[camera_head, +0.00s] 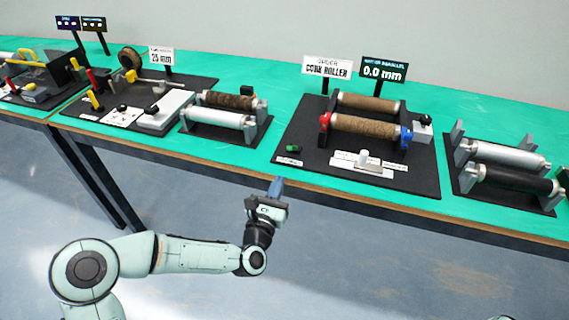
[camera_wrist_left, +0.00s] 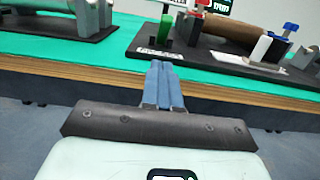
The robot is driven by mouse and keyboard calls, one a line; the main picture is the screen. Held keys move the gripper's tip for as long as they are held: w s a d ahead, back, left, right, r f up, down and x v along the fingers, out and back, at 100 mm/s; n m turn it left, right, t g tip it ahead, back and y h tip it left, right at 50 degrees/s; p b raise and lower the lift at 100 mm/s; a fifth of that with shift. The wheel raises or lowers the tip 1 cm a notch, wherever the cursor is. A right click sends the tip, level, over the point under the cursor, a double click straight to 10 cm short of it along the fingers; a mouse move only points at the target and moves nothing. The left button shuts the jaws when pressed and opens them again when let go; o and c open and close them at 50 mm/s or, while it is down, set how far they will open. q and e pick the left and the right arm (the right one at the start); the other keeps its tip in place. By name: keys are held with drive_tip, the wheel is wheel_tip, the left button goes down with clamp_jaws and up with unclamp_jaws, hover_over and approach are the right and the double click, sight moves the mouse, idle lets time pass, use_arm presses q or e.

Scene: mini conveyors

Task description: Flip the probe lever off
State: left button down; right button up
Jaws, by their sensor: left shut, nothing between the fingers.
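The order station's dark board (camera_head: 424,180) carries a brown cork roller (camera_head: 365,127) between a red clamp (camera_head: 324,122) and a blue clamp (camera_head: 406,137). A small green lever (camera_head: 293,148) is at the board's front left; it stands upright in the left wrist view (camera_wrist_left: 165,30). A white lever (camera_head: 364,156) sits on a labelled plate at the front middle. I cannot read which one is the probe lever. My left gripper (camera_head: 277,186) is shut and empty, in front of the table edge and apart from both levers; its blue fingers (camera_wrist_left: 162,84) point toward the board.
Silver and dark rollers in racks stand left (camera_head: 219,117) and right (camera_head: 508,154) of the board. The wooden table edge (camera_head: 350,205) lies between my gripper and the board.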

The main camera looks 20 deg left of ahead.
sight(292, 148)
use_arm(q)
drive_tip(key=w, duration=0.1)
drive_tip(key=w+r, duration=0.1)
drive_tip(key=w, duration=0.1)
drive_tip(key=w+r, duration=0.1)
drive_tip(key=w, duration=0.1)
drive_tip(key=shift+d+r, duration=0.1)
drive_tip(key=shift+r, duration=0.15)
drive_tip(key=shift+w+r, duration=0.4)
drive_tip(key=shift+r, duration=0.05)
use_arm(e)
drive_tip(key=shift+w+d+f, duration=0.35)
drive_tip(key=shift+w+f, duration=0.1)
drive_tip(key=shift+w, duration=0.2)
